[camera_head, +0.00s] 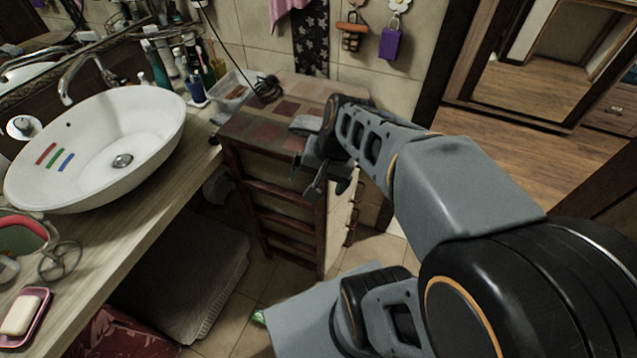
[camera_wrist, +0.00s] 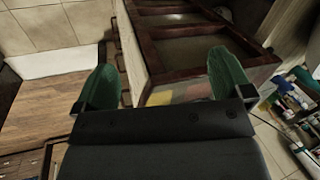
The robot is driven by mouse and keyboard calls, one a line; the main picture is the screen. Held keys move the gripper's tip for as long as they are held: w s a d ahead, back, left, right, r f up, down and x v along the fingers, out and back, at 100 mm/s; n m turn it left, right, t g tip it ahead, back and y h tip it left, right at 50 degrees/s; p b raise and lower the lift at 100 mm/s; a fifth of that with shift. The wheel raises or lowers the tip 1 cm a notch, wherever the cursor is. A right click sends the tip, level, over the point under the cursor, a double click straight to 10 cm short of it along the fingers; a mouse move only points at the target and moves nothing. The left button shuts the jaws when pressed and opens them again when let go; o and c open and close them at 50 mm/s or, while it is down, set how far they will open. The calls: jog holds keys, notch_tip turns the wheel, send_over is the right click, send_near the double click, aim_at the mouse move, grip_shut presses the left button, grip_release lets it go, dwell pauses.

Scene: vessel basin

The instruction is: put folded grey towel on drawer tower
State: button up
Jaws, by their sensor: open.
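The drawer tower (camera_head: 262,135) is a dark reddish-wood unit with a patchwork tiled top, beside the basin counter. A small grey folded thing, seemingly the grey towel (camera_head: 304,124), lies on its top near the right edge, partly hidden behind my wrist. My gripper (camera_head: 322,182) is beside the tower's upper right side, pointing downward, open with nothing visible between its fingers. The wrist view shows the two green-tipped fingers (camera_wrist: 166,82) spread apart, with the tower's wooden frame (camera_wrist: 190,50) and a strip of coloured tiles beyond them. I cannot make out the towel there.
A white vessel basin (camera_head: 110,150) and a soap dish (camera_head: 22,316) are on the wooden counter. Bottles (camera_head: 180,65) and a clear tray (camera_head: 232,90) stand behind. A purple pouch (camera_head: 391,42) hangs on the wall. Wooden floor (camera_head: 500,140) lies open at the right.

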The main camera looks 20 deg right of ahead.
jog(key=shift+s+a+r+n+t+h, duration=0.1)
jog(key=shift+s+a+n+t+h, duration=0.25)
jog(key=shift+n, duration=0.8)
jog(key=shift+s+a+r+n+t+h, duration=0.15)
jog(key=shift+s+n+h, duration=0.35)
jog(key=shift+n, duration=0.7)
jog(key=shift+s+a+n+t+h, duration=0.25)
jog(key=shift+s+n+h, duration=0.2)
jog(key=shift+n, duration=0.7)
jog(key=shift+c, duration=0.2)
